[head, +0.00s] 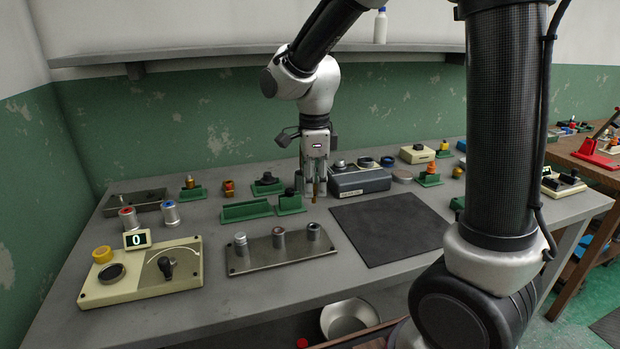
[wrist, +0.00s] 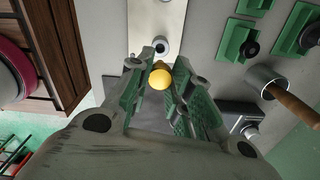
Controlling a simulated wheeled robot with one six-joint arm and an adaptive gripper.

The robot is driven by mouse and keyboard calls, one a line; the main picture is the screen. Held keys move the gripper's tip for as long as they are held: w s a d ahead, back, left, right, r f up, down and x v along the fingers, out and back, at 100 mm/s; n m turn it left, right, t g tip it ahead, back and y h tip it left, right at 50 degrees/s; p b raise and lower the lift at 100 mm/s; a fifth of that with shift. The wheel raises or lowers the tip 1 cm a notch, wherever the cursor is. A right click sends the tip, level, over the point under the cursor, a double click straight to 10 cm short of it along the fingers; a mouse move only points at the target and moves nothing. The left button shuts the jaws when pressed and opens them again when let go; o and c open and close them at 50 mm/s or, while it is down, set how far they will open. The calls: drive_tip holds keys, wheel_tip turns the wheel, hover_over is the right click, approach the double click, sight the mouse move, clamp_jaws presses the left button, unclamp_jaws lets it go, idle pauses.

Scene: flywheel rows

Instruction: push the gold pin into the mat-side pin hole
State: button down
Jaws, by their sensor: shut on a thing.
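My gripper (head: 315,192) is shut on the gold pin, above the table between the steel plate and the grey box. The gold pin's round yellow head (wrist: 160,78) shows between the fingers in the wrist view; its lower part is hidden. The steel plate (head: 262,262) carries three upright metal posts. The post nearest the mat (head: 314,231) has a dark top. In the wrist view a round post with a dark centre (wrist: 160,46) stands on the plate (wrist: 150,15), just beyond the pin. The pin appears apart from it; its height cannot be told.
The dark mat (head: 390,230) lies bare right of the plate. A grey box (head: 360,183) and green holders (head: 246,211) stand behind. A cream panel (head: 130,285) is at left. A metal cup (wrist: 268,80) with a wooden handle (wrist: 295,105) is near my gripper.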

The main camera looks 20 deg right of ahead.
drive_tip(key=shift+f, duration=2.9)
drive_tip(key=shift+f, duration=1.8)
drive_tip(key=shift+r, duration=1.55)
drive_tip(key=shift+f, duration=1.65)
drive_tip(key=c, duration=1.2)
unclamp_jaws()
drive_tip(key=shift+r, duration=0.1)
